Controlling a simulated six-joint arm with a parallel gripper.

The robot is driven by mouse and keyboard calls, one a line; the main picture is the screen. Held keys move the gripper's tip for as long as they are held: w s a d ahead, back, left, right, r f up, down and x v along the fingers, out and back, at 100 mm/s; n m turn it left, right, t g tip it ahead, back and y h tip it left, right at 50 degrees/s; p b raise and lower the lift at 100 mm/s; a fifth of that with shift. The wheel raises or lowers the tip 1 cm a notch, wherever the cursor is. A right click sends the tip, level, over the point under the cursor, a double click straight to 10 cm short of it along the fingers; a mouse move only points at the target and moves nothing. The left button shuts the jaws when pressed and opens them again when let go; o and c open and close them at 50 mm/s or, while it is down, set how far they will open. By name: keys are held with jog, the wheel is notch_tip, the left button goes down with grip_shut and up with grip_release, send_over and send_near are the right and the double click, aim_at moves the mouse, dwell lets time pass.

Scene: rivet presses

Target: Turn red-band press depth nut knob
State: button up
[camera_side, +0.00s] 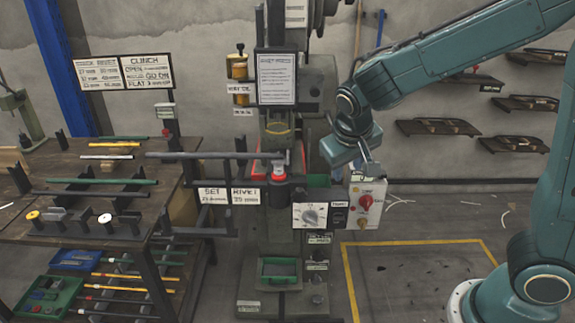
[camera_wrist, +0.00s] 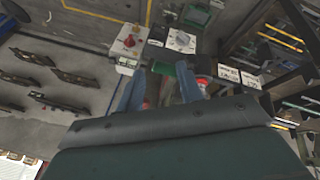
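The press (camera_side: 300,130) stands in the middle of the side view, with a red band (camera_side: 258,172) around its work area. A small grey knob-like part with a red base (camera_side: 280,170) sits at the front of that area; I cannot tell for sure that it is the depth nut knob. My gripper (camera_side: 366,170) is right of the red band and apart from it. In the wrist view my gripper (camera_wrist: 161,70) has its two blue fingers spread, with no held object visible. A red and pale round part (camera_wrist: 203,82) shows beside the right finger, partly hidden.
A control box with a red knob (camera_side: 366,203) is just below my gripper, and a white dial box (camera_side: 310,215) is left of it. A long dark bar (camera_side: 200,155) runs left from the press. A workbench (camera_side: 100,215) with rods fills the left. Yellow-marked floor (camera_side: 420,275) is open.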

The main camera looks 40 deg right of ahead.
jog(key=w+a+f+h, duration=0.3)
jog(key=w+f+h, duration=0.3)
jog(key=f, duration=0.6)
jog(key=n+t+h, duration=0.2)
jog(key=t+h, duration=0.1)
send_near(310, 223)
jog(key=v, duration=0.4)
jog(key=shift+s+a+f+t, duration=0.2)
jog(key=shift+s+f+t, duration=0.25)
jog(key=shift+t, duration=0.05)
jog(key=x, duration=1.3)
jog(key=shift+w+d+r, duration=0.15)
jog(key=shift+d, duration=0.3)
grip_shut()
